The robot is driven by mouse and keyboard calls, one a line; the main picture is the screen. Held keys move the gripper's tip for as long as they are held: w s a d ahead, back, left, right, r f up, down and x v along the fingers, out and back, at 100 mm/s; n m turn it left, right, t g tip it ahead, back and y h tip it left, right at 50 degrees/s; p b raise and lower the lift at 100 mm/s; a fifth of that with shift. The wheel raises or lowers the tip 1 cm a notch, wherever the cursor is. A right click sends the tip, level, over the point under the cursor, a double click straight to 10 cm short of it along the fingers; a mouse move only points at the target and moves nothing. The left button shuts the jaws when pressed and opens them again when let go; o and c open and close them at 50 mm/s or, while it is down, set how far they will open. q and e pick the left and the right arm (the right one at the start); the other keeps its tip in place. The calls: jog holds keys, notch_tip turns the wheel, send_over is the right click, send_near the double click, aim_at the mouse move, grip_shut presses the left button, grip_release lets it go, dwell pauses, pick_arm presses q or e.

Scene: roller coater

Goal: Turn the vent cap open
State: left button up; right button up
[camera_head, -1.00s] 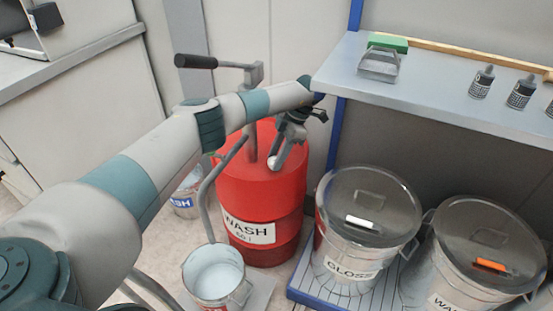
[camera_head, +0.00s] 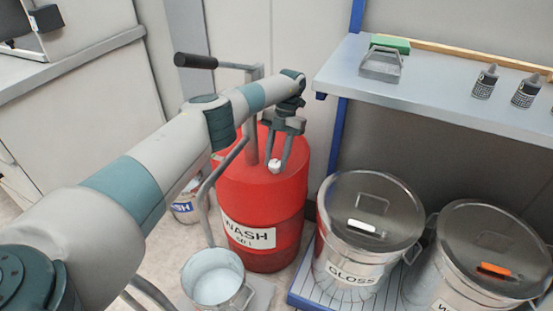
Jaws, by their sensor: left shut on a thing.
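The vent cap (camera_head: 275,167) is a small white knob on top of the red WASH drum (camera_head: 262,196). My left gripper (camera_head: 275,162) points down at the drum's top, with its two fingers on either side of the cap and shut on it. The fingers hide part of the cap, and its turned angle cannot be read. My right gripper is not in view.
A hand pump with a black grip (camera_head: 196,61) rises from the drum, close behind my left arm. A bucket (camera_head: 213,277) stands in front. Lidded GLOSS (camera_head: 368,225) and neighbouring (camera_head: 487,249) pails stand right, below a shelf (camera_head: 440,98) with bottles.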

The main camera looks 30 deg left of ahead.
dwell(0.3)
pick_arm(q)
jog(key=o, duration=1.1)
jog(key=shift+c, duration=0.2)
jog(key=shift+w+r, duration=0.1)
jog(key=shift+w+r, duration=0.2)
jog(key=shift+r, duration=0.25)
jog(key=b+v, duration=0.1)
jog(key=v, duration=0.2)
jog(key=shift+w+r, duration=0.15)
jog(key=shift+r, duration=0.2)
jog(key=shift+b+v, duration=1.3)
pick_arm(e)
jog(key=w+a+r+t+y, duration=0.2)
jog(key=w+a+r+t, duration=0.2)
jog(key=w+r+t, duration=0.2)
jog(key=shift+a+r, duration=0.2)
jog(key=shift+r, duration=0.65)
